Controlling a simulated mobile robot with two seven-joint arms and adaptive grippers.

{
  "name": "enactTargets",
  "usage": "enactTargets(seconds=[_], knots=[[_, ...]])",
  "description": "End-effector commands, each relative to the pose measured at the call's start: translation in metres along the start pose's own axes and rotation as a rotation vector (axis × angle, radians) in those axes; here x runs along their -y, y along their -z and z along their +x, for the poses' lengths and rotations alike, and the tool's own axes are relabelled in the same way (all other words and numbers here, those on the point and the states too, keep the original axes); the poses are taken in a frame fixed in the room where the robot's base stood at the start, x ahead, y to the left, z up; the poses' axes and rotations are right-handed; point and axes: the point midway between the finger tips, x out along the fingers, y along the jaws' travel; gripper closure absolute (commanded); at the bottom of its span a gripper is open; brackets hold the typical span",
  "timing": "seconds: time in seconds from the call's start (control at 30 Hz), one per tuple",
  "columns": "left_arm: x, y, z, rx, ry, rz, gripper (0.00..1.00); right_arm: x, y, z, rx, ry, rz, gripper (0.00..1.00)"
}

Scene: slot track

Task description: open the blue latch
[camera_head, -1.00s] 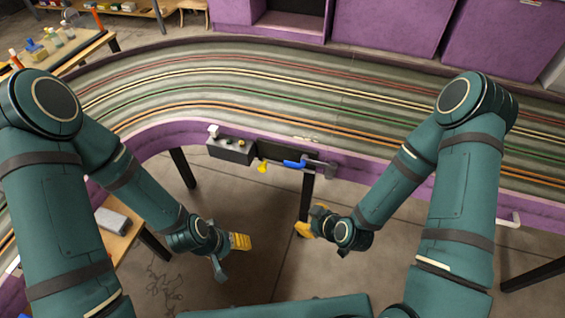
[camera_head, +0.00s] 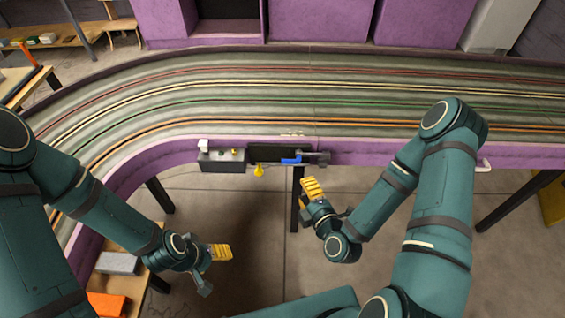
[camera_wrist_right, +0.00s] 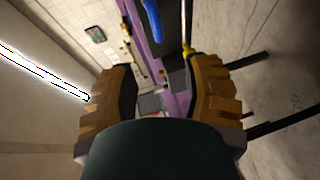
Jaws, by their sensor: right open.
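The blue latch (camera_head: 291,161) is a small blue lever on the front side of the purple track, beside a dark panel (camera_head: 266,154). It also shows at the top of the right wrist view (camera_wrist_right: 152,22). My right gripper (camera_head: 314,188) has yellow fingers and is open and empty. It is below and a little right of the latch in the head view, apart from it. In the right wrist view its two fingers (camera_wrist_right: 162,95) are spread, with the track's edge between them. My left gripper (camera_head: 221,252) is lower left, far from the latch; its opening is unclear.
A grey control box (camera_head: 221,160) sits left of the panel, with a yellow knob (camera_head: 258,170) hanging below. The slot track (camera_head: 330,105) curves across the back. A dark track leg (camera_head: 297,200) stands under the latch. A side table (camera_head: 130,245) is at left.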

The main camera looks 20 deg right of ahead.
Motion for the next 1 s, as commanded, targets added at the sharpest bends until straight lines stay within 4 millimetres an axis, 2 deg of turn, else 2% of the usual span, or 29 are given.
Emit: enactTargets(seconds=[0.13,0.27,0.7,0.9,1.0], knots=[[0.000,0.000,0.000,0.000,0.000,0.001,0.39,-0.003,-0.002,0.002,0.009,-0.018,-0.028,0.52],[0.000,0.000,0.001,0.000,0.000,0.001,0.39,-0.003,-0.003,0.015,0.010,-0.020,-0.030,0.52],[0.003,0.001,0.009,-0.004,0.000,0.001,0.39,-0.003,-0.003,0.098,0.010,-0.018,-0.026,0.52],[0.004,0.001,0.012,-0.006,0.000,0.001,0.39,-0.004,-0.003,0.125,0.010,-0.017,-0.027,0.52],[0.004,0.001,0.013,-0.006,0.000,0.002,0.39,-0.004,-0.003,0.133,0.009,-0.017,-0.027,0.52]])
